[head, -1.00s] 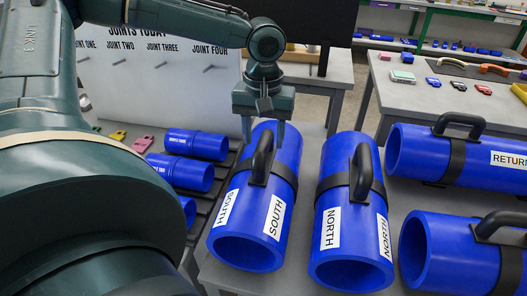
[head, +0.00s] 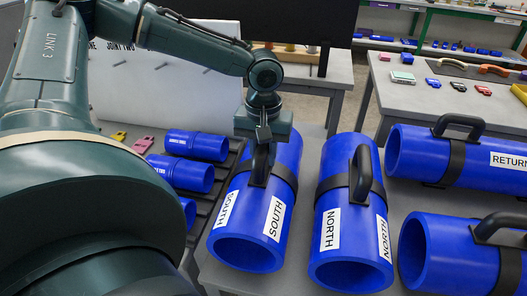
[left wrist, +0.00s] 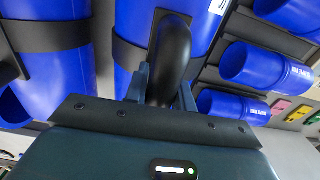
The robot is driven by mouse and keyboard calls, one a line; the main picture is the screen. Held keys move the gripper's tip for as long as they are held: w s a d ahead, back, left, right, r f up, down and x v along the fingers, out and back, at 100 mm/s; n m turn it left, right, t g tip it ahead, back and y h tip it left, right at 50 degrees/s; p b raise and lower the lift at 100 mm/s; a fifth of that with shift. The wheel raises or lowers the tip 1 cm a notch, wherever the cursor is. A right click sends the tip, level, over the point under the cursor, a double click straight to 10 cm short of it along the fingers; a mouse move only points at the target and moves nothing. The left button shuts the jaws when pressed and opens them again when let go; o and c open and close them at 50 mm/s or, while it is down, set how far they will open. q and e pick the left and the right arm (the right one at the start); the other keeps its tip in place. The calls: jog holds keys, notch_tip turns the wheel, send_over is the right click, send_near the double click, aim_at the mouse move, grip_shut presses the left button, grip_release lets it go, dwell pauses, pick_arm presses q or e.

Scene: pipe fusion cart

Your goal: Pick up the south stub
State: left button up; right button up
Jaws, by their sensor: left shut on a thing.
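The south stub (head: 246,247) is a thick blue pipe with a black band, a black handle and white SOUTH labels. It lies on the grey table in the head view, left of the north stub (head: 348,264). My left gripper (head: 262,146) is over its far end, shut on the black handle. In the left wrist view the handle (left wrist: 170,55) stands between the two fingers, and the stub's blue body shows behind. The fingertips are partly hidden by the handle and gripper body. My right gripper is in neither view.
Two blue pipes lie to the right, the upper one labelled RETURN (head: 470,163). Smaller blue pipes (head: 197,145) lie in a dark rack at the left. A white board (head: 150,95) stands behind. The north stub stands close beside the south stub.

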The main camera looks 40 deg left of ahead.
pick_arm(q)
grip_shut()
dwell(0.8)
jog(key=shift+w+r, duration=0.1)
